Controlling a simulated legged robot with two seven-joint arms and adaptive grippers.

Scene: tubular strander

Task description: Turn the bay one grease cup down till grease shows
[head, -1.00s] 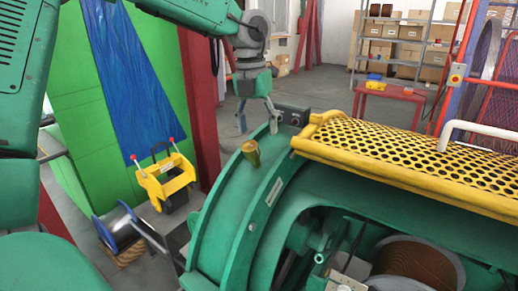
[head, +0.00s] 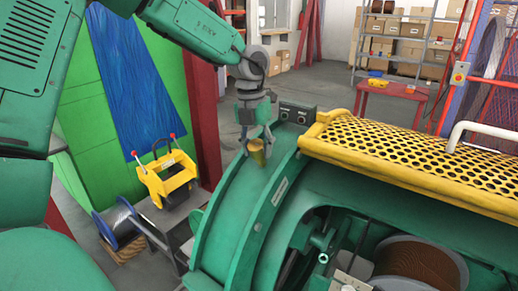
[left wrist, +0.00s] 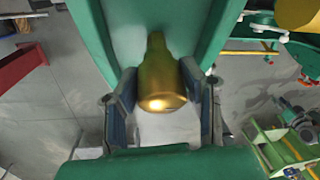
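The brass grease cup (head: 257,154) stands on the rim of the green curved housing (head: 228,215). My left gripper (head: 258,140) is directly over it, with one finger on each side of the cup's upper part. In the left wrist view the cup (left wrist: 161,85) lies between the two finger pads (left wrist: 160,88), close to both. The fingers are still spread as wide as before, and I cannot see firm contact. No grease can be made out. My right gripper is in neither view.
A yellow perforated guard (head: 400,155) covers the machine to the right of the cup. A small control box (head: 297,113) sits just behind the cup. A yellow toolbox-like carrier (head: 170,180) and a wire spool (head: 118,227) stand at the left.

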